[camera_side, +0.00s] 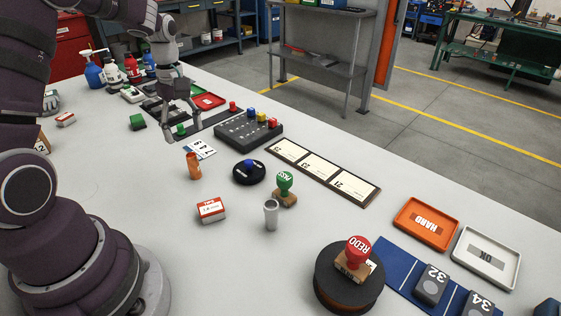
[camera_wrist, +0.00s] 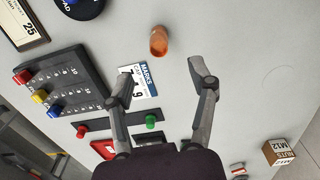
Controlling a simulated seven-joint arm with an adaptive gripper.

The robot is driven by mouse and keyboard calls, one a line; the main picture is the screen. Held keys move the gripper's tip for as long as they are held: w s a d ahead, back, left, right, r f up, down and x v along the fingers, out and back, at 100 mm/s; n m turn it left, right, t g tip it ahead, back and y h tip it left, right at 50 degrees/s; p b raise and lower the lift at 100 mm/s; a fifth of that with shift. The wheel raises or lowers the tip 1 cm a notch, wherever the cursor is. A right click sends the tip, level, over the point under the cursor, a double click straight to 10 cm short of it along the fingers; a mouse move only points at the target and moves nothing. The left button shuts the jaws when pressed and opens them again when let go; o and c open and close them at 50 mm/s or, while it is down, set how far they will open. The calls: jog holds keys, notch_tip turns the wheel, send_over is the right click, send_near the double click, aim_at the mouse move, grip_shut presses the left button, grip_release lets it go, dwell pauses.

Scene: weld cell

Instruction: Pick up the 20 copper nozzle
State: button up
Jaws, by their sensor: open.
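A copper-coloured nozzle (camera_side: 193,165) stands upright on the pale table, left of the middle in the side view. In the wrist view the nozzle (camera_wrist: 159,41) lies beyond my fingertips, near the top middle. I cannot read a number on it. My gripper (camera_side: 183,128) is open and empty, above the table and farther back than the nozzle. In the wrist view my gripper (camera_wrist: 161,70) has its two fingers spread wide, with the nozzle ahead of the gap and touching neither. A grey metal nozzle-like piece (camera_side: 271,214) stands nearer the camera.
A white number card (camera_side: 200,150) lies just behind the nozzle. A black rack (camera_side: 248,129) with coloured knobs, a round black pad (camera_side: 249,172), a green stamp (camera_side: 285,188) and a red-white box (camera_side: 211,210) are around it. The table left of the nozzle is clear.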

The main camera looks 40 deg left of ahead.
aim_at(194, 166)
notch_tip(194, 166, down, 10)
jog(key=shift+w, duration=0.1)
grip_shut()
dwell(0.5)
